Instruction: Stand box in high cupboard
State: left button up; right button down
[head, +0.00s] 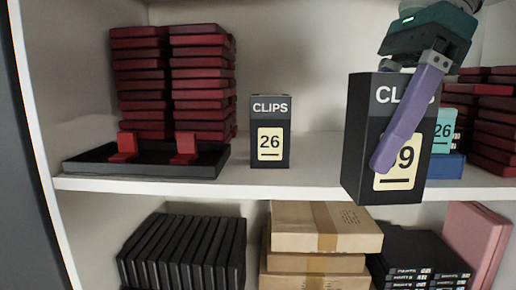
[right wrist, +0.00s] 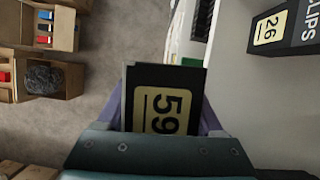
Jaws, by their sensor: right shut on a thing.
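My right gripper (head: 388,158) has purple fingers and is shut on a black and grey CLIPS box (head: 357,150), with one finger across its front. The finger hides part of its label; the right wrist view shows the number 59 on this held box (right wrist: 159,112). The box is upright, slightly tilted, and shows in front of the right part of the white cupboard shelf (head: 318,177). Its lower end overlaps the shelf's front edge in the picture; I cannot tell its exact depth. Another CLIPS box, number 26 (head: 270,108), stands upright mid-shelf. My left gripper is out of view.
A black tray (head: 150,165) with two red pieces and stacked red cases (head: 140,80) fill the shelf's left. A teal-labelled box marked 26 (head: 445,128) and more red cases (head: 497,125) stand at right. Bare shelf shows between the standing and held boxes. Cartons (head: 325,222) sit below.

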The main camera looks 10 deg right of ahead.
aim_at(411, 159)
jog(key=s+n+g, duration=0.1)
jog(key=s+n, duration=0.1)
jog(key=n, duration=0.1)
jog(key=s+a+n+g+p, duration=0.1)
jog(key=s+n, duration=0.1)
jog(key=n, duration=0.1)
jog(key=s+n+g+h+p, duration=0.1)
jog(key=s+n, duration=0.1)
jog(key=n, duration=0.2)
jog(key=shift+s+a+f+g, duration=0.2)
jog(key=shift+s+f+g, duration=0.05)
jog(key=shift+g, duration=0.15)
jog(key=s+n+g+h+p, duration=0.1)
jog(key=s+n+h, duration=0.2)
jog(key=s+n, duration=0.3)
jog(key=n, duration=0.4)
jog(key=shift+d, duration=0.4)
jog(key=shift+s+f, duration=0.1)
jog(key=shift+f, duration=0.05)
